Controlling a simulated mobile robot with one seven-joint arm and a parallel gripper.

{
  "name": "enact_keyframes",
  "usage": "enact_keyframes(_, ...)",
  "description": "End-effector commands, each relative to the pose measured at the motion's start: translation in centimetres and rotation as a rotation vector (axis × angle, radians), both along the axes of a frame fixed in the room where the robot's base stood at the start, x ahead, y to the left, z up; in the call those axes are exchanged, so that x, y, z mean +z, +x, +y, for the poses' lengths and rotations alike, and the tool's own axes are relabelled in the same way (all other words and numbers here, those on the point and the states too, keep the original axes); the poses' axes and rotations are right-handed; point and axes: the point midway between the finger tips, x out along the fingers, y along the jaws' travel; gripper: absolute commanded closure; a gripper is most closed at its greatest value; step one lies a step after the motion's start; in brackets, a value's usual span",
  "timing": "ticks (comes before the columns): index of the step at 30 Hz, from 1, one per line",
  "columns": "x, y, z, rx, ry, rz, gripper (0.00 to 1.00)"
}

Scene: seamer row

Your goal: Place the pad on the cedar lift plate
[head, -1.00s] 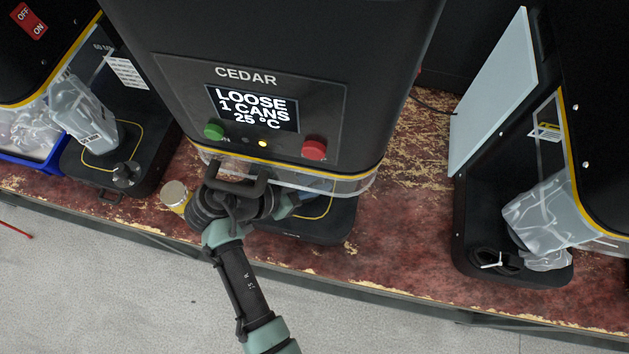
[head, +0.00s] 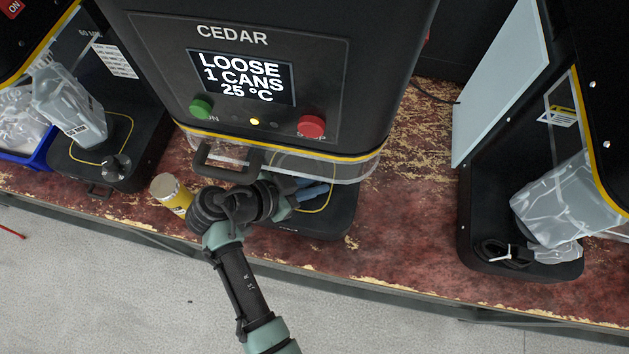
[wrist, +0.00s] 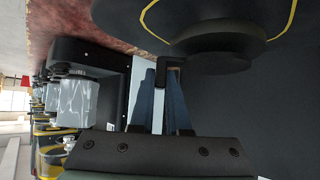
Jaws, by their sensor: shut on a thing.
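The Cedar seamer (head: 232,37) stands in the middle of the head view. Its black base (head: 338,222) has a yellow outline around the lift plate area, largely hidden behind my arm and the clear guard. My gripper (head: 313,188) reaches under the guard, its blue fingers over that area. In the wrist view the fingers (wrist: 163,100) are shut on a black L-shaped handle. It appears to belong to the pad (wrist: 220,45), a dark round disc beside the fingertips. The disc overlaps the yellow outline; I cannot tell whether it touches the plate.
The clear guard (head: 330,166) and its black handle (head: 225,165) hang just above my wrist. A yellow can with a pale lid (head: 172,193) stands left of my gripper. Seamers with bagged parts (head: 70,105) (head: 567,200) flank this one.

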Motion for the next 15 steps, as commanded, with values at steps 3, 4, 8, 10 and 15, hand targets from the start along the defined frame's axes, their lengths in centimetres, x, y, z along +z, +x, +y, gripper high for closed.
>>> enact_keyframes(3,-0.30,0.00,0.00,0.000,0.000,0.000,1.00)
enact_keyframes(4,-0.36,0.00,0.00,0.000,0.000,0.000,1.00)
enact_keyframes(8,-0.64,0.00,0.00,0.000,0.000,0.000,1.00)
enact_keyframes(10,-0.78,0.00,0.00,0.000,0.000,0.000,1.00)
enact_keyframes(15,-1.12,0.00,0.00,0.000,0.000,0.000,1.00)
